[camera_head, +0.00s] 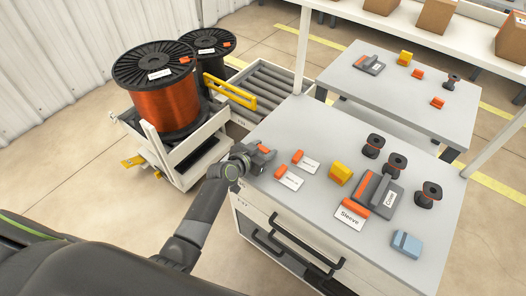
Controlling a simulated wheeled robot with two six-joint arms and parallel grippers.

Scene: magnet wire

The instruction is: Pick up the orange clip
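My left gripper (262,157) reaches in from the lower left and is low over the left end of the grey workbench. A small orange clip (264,149) shows right at its fingertips; I cannot tell whether the fingers hold it or how far apart they are. Two more orange clips lie just to the right, one behind (297,156) and one in front (281,172), each beside a small white label card. My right gripper is not in view.
The workbench (318,210) also holds a yellow block (340,173), small dark spools (395,165), a grey device (378,195) with an orange bar, a "Sleeve" card (350,216) and a blue block (406,244). A large copper wire spool (166,103) stands left.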

